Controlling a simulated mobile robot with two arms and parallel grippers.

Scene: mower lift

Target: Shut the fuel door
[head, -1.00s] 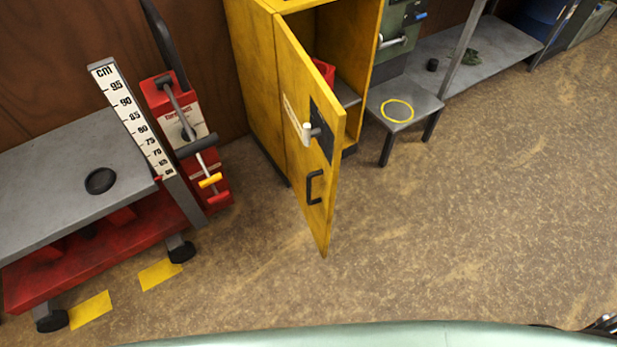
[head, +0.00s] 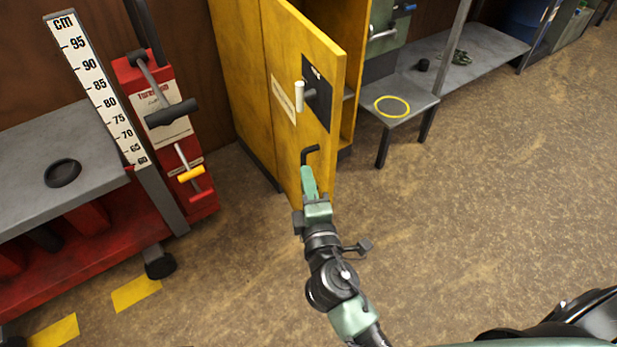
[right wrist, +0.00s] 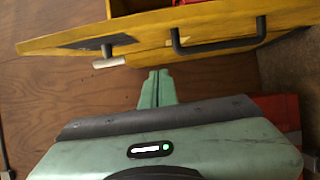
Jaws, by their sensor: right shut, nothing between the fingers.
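The yellow fuel door (head: 282,72) stands open on its yellow cabinet (head: 232,75). It carries a black pull handle (head: 309,151) low down and a pale T-shaped latch lever (head: 300,96) above it. In the right wrist view the door (right wrist: 150,38) crosses the top, with the handle (right wrist: 220,46) and lever (right wrist: 108,60). My right gripper (head: 308,172) is shut and empty, just below the handle in the head view. In the right wrist view its tips (right wrist: 158,74) look a little apart from the door. The left gripper is out of view.
A red jack (head: 165,130) and a grey-topped red cart (head: 90,215) with a centimetre scale (head: 98,88) stand left of the cabinet. Brown floor is clear at right.

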